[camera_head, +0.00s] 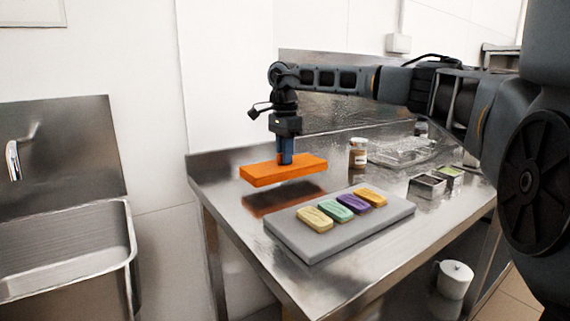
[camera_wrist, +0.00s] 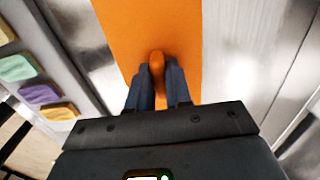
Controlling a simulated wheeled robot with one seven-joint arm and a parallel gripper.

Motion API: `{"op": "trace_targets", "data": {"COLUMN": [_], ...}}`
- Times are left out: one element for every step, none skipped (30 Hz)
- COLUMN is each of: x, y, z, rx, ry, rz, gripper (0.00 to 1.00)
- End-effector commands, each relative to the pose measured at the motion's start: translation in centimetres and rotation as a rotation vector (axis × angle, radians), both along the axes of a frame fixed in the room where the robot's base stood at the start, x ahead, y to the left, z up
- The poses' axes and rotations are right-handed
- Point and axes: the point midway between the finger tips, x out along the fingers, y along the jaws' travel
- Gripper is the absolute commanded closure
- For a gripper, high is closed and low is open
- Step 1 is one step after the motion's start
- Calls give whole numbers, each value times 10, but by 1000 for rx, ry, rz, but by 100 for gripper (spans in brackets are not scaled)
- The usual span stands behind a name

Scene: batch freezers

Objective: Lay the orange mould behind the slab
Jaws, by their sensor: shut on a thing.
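The orange mould (camera_head: 283,170) is a flat rectangular block held level above the steel table, behind the grey slab (camera_head: 300,240). Its dark reflection shows on the table below it. My gripper (camera_head: 285,158) points down and is shut on the mould from above. In the wrist view my gripper (camera_wrist: 157,85) has its fingers around a small orange knob (camera_wrist: 157,62) in the middle of the mould (camera_wrist: 130,25). The slab lies on the table and carries several coloured bars (camera_head: 338,208) in a row, yellow, green, purple and orange.
A jar (camera_head: 358,153), a clear tray (camera_head: 402,151) and small metal tins (camera_head: 427,185) stand at the right of the table. A raised steel edge (camera_head: 225,163) runs along the back. Bare steel lies between it and the slab. A sink (camera_head: 70,250) is at the left.

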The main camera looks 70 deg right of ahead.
Motion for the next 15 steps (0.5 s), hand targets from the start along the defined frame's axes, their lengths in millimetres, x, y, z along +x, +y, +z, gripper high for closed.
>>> {"op": "trace_targets", "data": {"x": [0, 0, 0, 0, 0, 0, 0, 0, 0, 0, 0, 0, 0, 0, 0], "y": [1, 1, 1, 1, 1, 0, 0, 0, 0, 0, 0, 0, 0, 0, 0], "z": [-8, -13, -19, -23, -26, -28, -29, -29, -29, -29, -29, -29, -29, -29, -30], "rx": [2, 2, 3, 4, 2, 1, -1, -1, -1, -1, -1, -1, -1, -1, 0], "ry": [1, 1, 0, 0, -1, -1, -1, -1, -1, -1, -1, -1, -1, -1, 0], "rz": [0, 1, 1, 1, 1, 1, 1, 1, 1, 1, 1, 1, 1, 1, 1], "gripper": [100, 100, 100, 100, 100, 100, 100, 100, 100, 100, 100, 100, 100, 100, 100]}}
